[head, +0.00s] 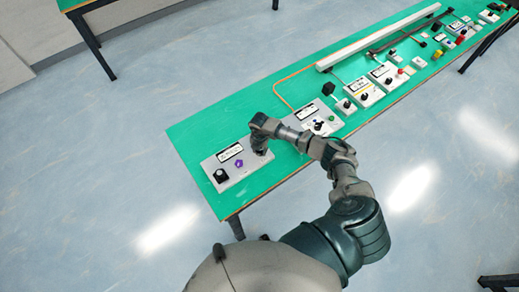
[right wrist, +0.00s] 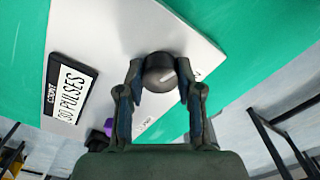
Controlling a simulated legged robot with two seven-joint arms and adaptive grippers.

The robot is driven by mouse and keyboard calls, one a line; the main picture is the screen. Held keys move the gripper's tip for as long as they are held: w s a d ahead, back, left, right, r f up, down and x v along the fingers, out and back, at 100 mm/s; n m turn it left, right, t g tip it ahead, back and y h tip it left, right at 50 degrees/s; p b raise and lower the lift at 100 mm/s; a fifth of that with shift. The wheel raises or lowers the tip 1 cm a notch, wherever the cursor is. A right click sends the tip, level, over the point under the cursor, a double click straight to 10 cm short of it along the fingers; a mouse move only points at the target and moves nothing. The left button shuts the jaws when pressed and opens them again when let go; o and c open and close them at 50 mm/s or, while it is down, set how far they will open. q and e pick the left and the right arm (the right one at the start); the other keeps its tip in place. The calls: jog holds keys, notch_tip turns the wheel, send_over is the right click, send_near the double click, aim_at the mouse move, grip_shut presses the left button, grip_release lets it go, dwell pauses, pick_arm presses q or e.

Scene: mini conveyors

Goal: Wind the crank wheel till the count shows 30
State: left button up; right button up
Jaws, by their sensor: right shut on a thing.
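A grey panel (head: 245,174) lies at the near left end of the green table. It carries a display (head: 229,152), a black knob (head: 220,175) and a purple knob (head: 239,163). My right gripper (head: 262,150) is down at the panel's right end. In the right wrist view its fingers are shut on a dark round knob (right wrist: 160,72) with a pale mark, one finger on each side. The display in that view (right wrist: 72,92) shows sideways text that seems to read "30 PULSES", with smaller text unclear. Which part is the crank wheel, I cannot tell. My left gripper is out of view.
A second panel (head: 318,118) stands just right of my right gripper, with an orange cable behind it. Several more control boxes line the green table (head: 215,122) towards the far right. A long pale bar (head: 378,37) lies along the back. Bare table surrounds the near panel's left.

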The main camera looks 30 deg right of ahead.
jog(key=shift+w+d+r, duration=0.15)
jog(key=shift+w+r, duration=0.15)
jog(key=o, duration=1)
jog(key=shift+o, duration=0.8)
jog(key=shift+f, duration=0.1)
jog(key=shift+s+f, duration=0.1)
notch_tip(320, 180, up, 12)
jog(key=shift+f, duration=0.1)
